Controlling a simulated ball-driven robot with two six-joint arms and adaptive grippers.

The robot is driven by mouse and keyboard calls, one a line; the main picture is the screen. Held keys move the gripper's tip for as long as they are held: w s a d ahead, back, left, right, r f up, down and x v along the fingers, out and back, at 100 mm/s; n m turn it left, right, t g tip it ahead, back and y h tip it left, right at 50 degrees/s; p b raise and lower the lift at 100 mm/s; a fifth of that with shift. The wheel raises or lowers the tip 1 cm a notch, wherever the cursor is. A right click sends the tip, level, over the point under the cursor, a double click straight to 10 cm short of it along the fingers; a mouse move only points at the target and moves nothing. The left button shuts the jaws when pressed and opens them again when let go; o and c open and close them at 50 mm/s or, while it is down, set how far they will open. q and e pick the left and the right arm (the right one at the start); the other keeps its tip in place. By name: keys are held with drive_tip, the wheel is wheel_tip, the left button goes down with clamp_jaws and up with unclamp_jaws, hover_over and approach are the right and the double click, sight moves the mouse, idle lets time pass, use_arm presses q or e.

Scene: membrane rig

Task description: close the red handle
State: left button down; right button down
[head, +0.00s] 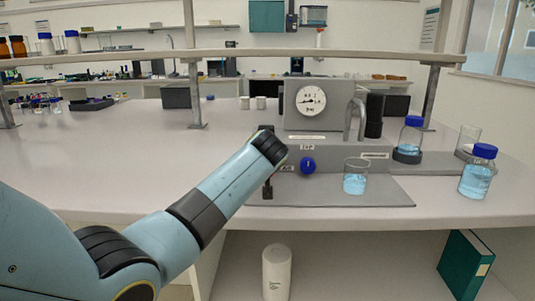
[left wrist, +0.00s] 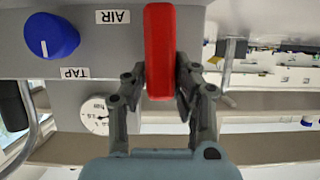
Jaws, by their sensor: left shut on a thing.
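The red handle (left wrist: 159,35) is a long red bar in the left wrist view, beside the AIR label on the grey rig. My left gripper (left wrist: 160,82) has one finger on each side of the bar and is shut on it. In the head view my left arm reaches to the left end of the grey rig (head: 335,157). There the arm hides the red handle, and only a dark part of my left gripper (head: 267,188) shows below it. My right gripper is in neither view.
A blue knob (head: 308,165) marked TAP and a beaker of blue liquid (head: 355,178) are right of my arm. A round gauge (head: 311,101) sits above. Blue-capped bottles (head: 478,172) stand at the right. A shelf rail crosses above.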

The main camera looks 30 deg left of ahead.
use_arm(q)
drive_tip(key=c, duration=1)
unclamp_jaws()
drive_tip(key=shift+d, duration=0.1)
drive_tip(key=shift+c, duration=0.2)
drive_tip(key=v, duration=1.2)
drive_tip(key=shift+f, duration=0.1)
